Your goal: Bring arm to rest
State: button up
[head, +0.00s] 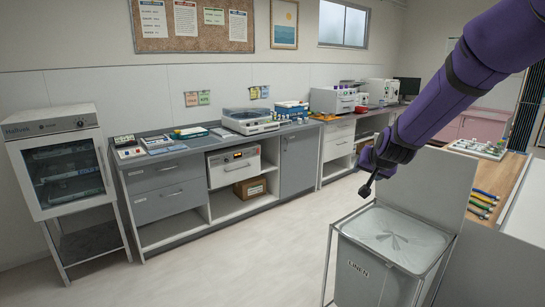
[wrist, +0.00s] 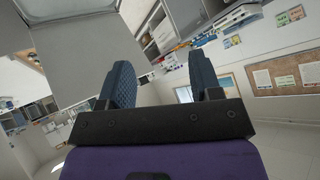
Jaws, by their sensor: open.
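My purple arm (head: 460,85) reaches in from the upper right of the head view. My gripper (head: 367,188) points down and to the left, above the lidded linen bin (head: 375,275) and apart from it. In the wrist view my gripper (wrist: 163,82) shows two blue ridged fingers spread apart, with nothing between them. The wrist view is strongly tilted, with the room behind the fingers.
The linen bin stands in a metal frame (head: 330,255) below my gripper. A wooden table (head: 505,175) with several coloured-handled tools is at the right. A grey counter (head: 205,147) with equipment runs along the back wall. A glass-door cabinet (head: 60,165) stands left. Floor (head: 215,265) is clear.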

jog(key=s+r+n+g, duration=0.1)
jog(key=s+r, duration=0.5)
jog(key=s, duration=0.4)
jog(key=s+r+n+g, duration=0.15)
jog(key=s+r, duration=0.35)
jog(key=s, duration=0.5)
jog(key=s+d+n+g, duration=0.1)
jog(key=s+d+g, duration=0.1)
jog(key=s, duration=2)
jog(key=shift+d+r+n, duration=0.2)
jog(key=shift+d+n, duration=0.05)
jog(key=shift+n, duration=0.1)
jog(key=shift+c, duration=0.4)
